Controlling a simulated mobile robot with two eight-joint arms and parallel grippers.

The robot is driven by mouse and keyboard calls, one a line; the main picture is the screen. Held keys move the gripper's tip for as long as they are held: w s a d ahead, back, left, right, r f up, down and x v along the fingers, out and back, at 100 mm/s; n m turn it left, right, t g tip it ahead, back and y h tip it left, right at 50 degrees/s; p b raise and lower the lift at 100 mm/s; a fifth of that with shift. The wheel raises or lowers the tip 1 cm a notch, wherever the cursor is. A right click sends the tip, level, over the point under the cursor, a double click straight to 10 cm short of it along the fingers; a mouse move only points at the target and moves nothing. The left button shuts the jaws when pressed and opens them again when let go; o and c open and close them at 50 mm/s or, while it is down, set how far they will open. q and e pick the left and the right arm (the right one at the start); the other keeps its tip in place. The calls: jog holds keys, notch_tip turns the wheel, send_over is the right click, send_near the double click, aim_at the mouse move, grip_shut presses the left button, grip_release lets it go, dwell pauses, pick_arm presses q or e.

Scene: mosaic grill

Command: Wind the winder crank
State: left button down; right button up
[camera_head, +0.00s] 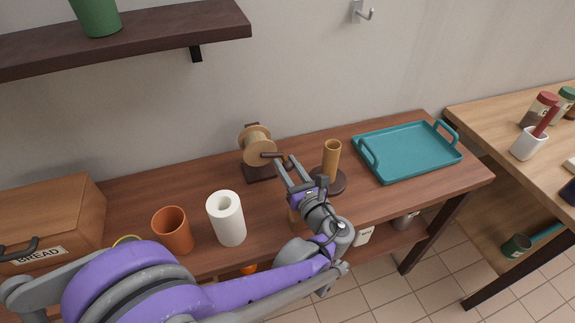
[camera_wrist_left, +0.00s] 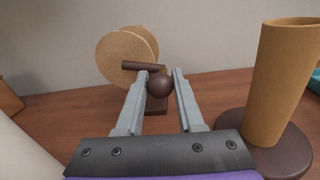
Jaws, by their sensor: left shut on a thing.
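The winder (camera_head: 257,148) stands on the wooden table against the wall, with a tan spool on a dark base. Its dark crank arm (camera_head: 271,155) points right from the spool. In the left wrist view the spool (camera_wrist_left: 124,58) is ahead and left, and the crank arm (camera_wrist_left: 143,66) runs across to a round dark knob (camera_wrist_left: 159,85). My left gripper (camera_head: 284,163) is shut on this knob, with one finger on each side. The gripper also shows in the wrist view (camera_wrist_left: 162,76). My right gripper is not in view.
A wooden paper-roll stand (camera_head: 331,161) with a round dark base is close to the right of my left gripper. A white roll (camera_head: 227,219) and an orange cup (camera_head: 173,231) stand left. A teal tray (camera_head: 409,151) lies right. A shelf (camera_head: 150,33) hangs above left.

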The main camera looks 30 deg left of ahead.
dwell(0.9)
pick_arm(q)
jog(key=r+n+p, duration=0.1)
jog(key=n+p, duration=0.1)
jog(key=shift+r+n, duration=0.3)
jog(key=shift+r, duration=0.1)
jog(key=shift+r+n+h+p, duration=0.3)
jog(key=shift+n+h+p, duration=0.15)
jog(key=shift+n, duration=0.45)
jog(key=c, duration=0.5)
grip_release()
jog(key=shift+d, duration=0.1)
jog(key=v, duration=1)
jog(key=shift+s+d+f+p, duration=0.1)
jog(key=shift+s+d+p, duration=0.05)
jog(key=shift+d+p, duration=0.2)
